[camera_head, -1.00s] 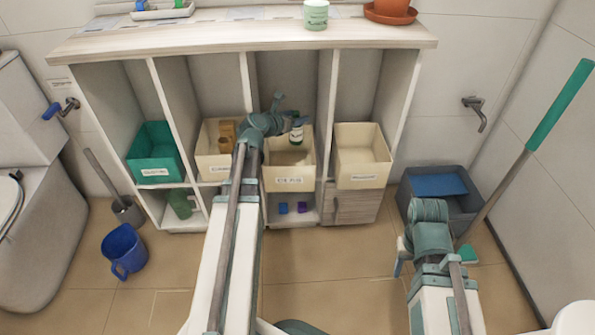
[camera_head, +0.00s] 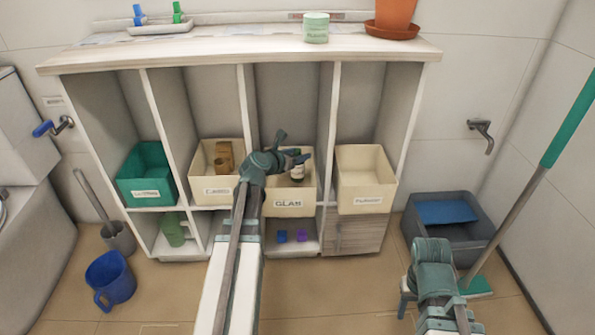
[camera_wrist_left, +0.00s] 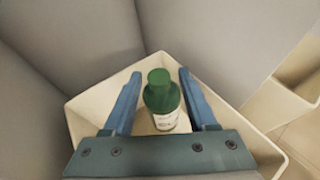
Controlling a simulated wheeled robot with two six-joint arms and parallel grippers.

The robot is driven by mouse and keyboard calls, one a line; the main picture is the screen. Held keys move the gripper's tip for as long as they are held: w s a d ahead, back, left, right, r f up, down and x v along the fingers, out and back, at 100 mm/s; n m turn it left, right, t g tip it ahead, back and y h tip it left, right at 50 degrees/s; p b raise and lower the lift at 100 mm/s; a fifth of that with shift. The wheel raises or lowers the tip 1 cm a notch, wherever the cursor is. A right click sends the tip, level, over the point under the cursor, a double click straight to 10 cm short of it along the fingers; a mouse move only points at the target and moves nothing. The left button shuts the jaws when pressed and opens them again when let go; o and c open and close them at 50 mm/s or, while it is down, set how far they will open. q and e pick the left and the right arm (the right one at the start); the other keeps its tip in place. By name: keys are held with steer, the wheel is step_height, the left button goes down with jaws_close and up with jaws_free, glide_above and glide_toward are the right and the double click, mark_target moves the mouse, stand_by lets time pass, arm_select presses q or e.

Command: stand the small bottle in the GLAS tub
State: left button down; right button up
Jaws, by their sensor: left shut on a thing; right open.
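The small bottle (camera_head: 297,172) has a white label, and in the left wrist view the bottle (camera_wrist_left: 161,98) shows a green cap and green shoulders. It is upright inside the cream GLAS tub (camera_head: 288,204), which sits in the third bay of the shelf. My left gripper (camera_head: 302,158) is shut on the bottle; in the left wrist view its blue fingers lie on either side of it. The tub's rim (camera_wrist_left: 92,104) surrounds them there. The bottle's base is hidden, so contact with the tub floor cannot be told. My right gripper (camera_head: 405,300) is open, partly hidden by its wrist, low at the right.
Cream tubs (camera_head: 365,201) stand on both sides; the left one (camera_head: 217,190) holds brown items. A green tub (camera_head: 151,195) is further left. Shelf dividers (camera_head: 330,130) flank the bay.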

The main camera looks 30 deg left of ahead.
arm_select(q)
steer(key=shift+f+b, duration=1.95)
steer(key=shift+r, duration=0.15)
steer(key=shift+c, duration=2.4)
jaws_free()
steer(key=d+p+v, duration=0.1)
steer(key=p+v, duration=0.4)
steer(key=v, duration=0.7)
steer(key=shift+a, duration=0.45)
